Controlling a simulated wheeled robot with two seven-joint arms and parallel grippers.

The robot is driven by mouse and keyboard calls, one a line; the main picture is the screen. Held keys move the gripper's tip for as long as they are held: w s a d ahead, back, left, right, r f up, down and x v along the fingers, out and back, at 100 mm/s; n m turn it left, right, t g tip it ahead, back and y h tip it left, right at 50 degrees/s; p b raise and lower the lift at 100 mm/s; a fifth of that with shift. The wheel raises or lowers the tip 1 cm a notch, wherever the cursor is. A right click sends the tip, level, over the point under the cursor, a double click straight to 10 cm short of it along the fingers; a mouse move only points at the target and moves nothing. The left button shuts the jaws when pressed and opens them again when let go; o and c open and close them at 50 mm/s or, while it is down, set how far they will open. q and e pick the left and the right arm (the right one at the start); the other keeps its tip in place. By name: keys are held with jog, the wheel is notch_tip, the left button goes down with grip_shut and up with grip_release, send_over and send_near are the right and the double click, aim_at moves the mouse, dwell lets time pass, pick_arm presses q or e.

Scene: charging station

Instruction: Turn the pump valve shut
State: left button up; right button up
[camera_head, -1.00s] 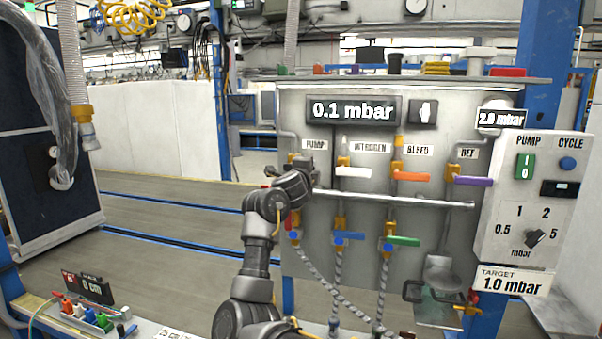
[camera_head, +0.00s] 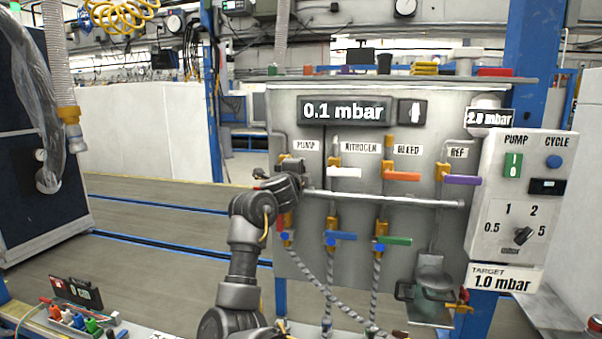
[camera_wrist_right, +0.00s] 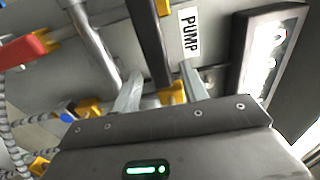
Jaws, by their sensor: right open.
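The valve panel (camera_head: 400,255) carries a PUMP label (camera_head: 306,145) above the pump valve, which my right gripper (camera_head: 268,179) mostly hides in the head view. In the right wrist view the PUMP label (camera_wrist_right: 189,32) is close. My right gripper (camera_wrist_right: 160,88) is open there, its two grey fingers spread. A dark bar that looks like the pump valve handle (camera_wrist_right: 148,45) runs between them, with a yellow valve body (camera_wrist_right: 173,94) by the fingertips. I cannot tell whether the fingers touch it. My left gripper is not in view.
Neighbouring handles are white (camera_head: 344,173), orange (camera_head: 402,176) and purple (camera_head: 462,180). A horizontal rail (camera_head: 390,199) crosses the panel beside my gripper. Below it are a red handle (camera_wrist_right: 24,48), a blue one (camera_head: 342,236) and a green one (camera_head: 394,240). The display (camera_head: 343,111) reads 0.1 mbar.

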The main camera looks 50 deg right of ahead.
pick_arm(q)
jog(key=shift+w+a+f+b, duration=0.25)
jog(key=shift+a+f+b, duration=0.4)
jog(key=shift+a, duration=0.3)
pick_arm(e)
jog(key=v, duration=0.9)
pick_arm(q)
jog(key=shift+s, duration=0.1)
pick_arm(e)
jog(key=shift+s+a, duration=0.1)
jog(key=shift+a, duration=0.05)
